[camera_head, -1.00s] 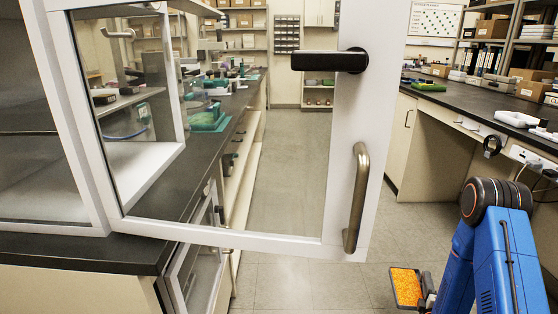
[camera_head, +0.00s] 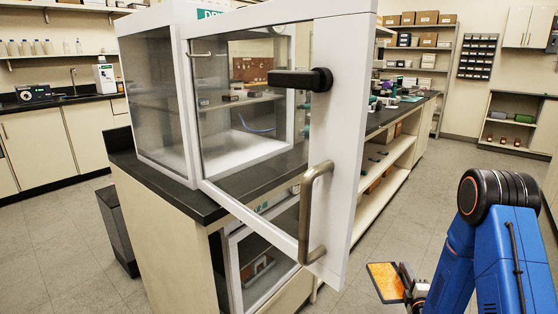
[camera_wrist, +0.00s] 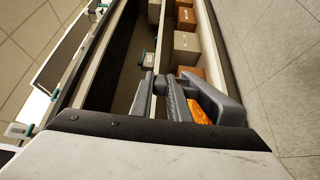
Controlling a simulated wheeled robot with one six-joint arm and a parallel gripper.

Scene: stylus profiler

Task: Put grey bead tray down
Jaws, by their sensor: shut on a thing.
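The grey bead tray (camera_head: 384,283) is a shallow tray with a thin dark rim and an orange bead filling, at the lower right in the head view. My gripper (camera_head: 404,278) is shut on its right edge and holds it in the air above the floor, tilted in the picture. In the wrist view my gripper's fingers (camera_wrist: 180,100) show at the centre, with a strip of the orange filling (camera_wrist: 201,111) beside them. Most of the tray is hidden there.
A glass-walled cabinet (camera_head: 155,100) stands on the dark bench, its framed glass door (camera_head: 335,150) swung open toward me, with a metal handle (camera_head: 308,215). Open shelves (camera_head: 375,185) run under the bench. The floor (camera_head: 440,165) at right is clear. A dark bin (camera_head: 118,232) stands left.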

